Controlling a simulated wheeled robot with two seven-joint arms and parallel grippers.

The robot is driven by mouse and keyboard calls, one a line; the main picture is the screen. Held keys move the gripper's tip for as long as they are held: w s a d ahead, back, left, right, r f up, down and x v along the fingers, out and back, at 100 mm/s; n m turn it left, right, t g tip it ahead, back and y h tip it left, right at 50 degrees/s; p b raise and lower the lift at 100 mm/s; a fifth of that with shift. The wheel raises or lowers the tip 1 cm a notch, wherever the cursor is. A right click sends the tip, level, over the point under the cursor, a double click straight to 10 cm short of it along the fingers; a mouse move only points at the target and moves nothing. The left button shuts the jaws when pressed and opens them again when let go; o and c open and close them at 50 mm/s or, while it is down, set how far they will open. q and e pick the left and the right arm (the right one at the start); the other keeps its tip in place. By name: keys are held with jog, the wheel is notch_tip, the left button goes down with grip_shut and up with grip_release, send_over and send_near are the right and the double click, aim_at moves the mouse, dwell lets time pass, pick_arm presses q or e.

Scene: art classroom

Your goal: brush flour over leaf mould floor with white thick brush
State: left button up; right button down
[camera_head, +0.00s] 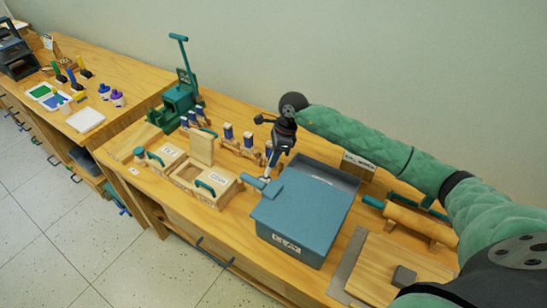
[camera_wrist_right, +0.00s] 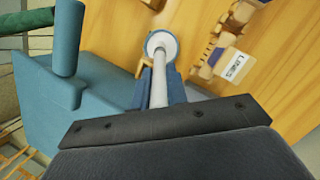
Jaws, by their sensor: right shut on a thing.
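My right gripper (camera_head: 271,153) hangs at the end of the green arm, just left of the blue clay bin. It is shut on the white thick brush (camera_head: 267,169), a white shaft pointing down. In the right wrist view the white shaft (camera_wrist_right: 159,85) runs between the blue fingers, with a round blue-rimmed white end. I see no flour clearly. My left gripper is out of view.
The blue bin (camera_head: 296,217) marked CLAY stands close right of the brush, with a blue handle on its lid. A rack of blue-topped tools (camera_head: 228,132) and a green machine (camera_head: 179,100) stand behind. A wooden roller (camera_head: 420,222) and board (camera_head: 385,268) lie right.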

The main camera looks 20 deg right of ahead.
jog(key=shift+r+p, duration=0.45)
jog(key=shift+r, duration=3)
